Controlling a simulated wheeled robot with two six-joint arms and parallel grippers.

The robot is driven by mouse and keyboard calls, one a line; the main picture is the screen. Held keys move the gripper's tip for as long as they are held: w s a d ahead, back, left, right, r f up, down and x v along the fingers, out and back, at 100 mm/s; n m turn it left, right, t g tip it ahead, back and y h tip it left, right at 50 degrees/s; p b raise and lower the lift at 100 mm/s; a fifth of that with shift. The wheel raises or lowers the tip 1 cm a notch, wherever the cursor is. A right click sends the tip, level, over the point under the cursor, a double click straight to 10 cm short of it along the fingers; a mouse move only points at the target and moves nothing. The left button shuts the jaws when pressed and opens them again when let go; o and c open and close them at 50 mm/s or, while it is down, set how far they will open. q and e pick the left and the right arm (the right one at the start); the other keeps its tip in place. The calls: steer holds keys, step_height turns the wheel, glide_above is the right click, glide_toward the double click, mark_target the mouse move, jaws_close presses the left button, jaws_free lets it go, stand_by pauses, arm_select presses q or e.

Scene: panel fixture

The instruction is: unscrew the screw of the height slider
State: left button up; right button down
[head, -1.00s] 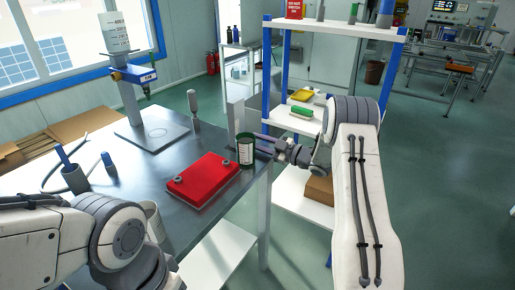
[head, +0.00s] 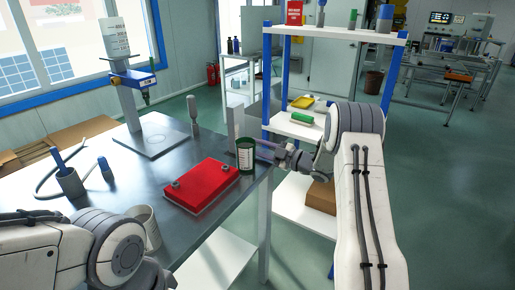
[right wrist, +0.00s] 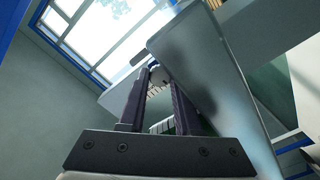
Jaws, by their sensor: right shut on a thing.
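A grey stand with a tall column (head: 131,108) stands at the back left of the table. My right gripper (head: 262,150) is at the table's right edge, beside a dark green can (head: 245,154) and an upright grey plate (head: 235,122). In the right wrist view its fingers (right wrist: 158,75) close on a small grey part that I cannot identify.
A red case (head: 201,184) lies mid-table. A handled tool (head: 193,115) stands behind it. A grey holder (head: 70,183) and a pale cup (head: 146,226) are at left. A blue-posted shelf (head: 336,33) stands right of the table.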

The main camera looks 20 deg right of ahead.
steer(key=c, duration=0.9)
jaws_free()
steer(key=shift+s, duration=0.1)
steer(key=shift+s+d, duration=0.3)
steer(key=v, duration=0.9)
steer(key=shift+s+d, duration=0.1)
steer(key=shift+s, duration=0.15)
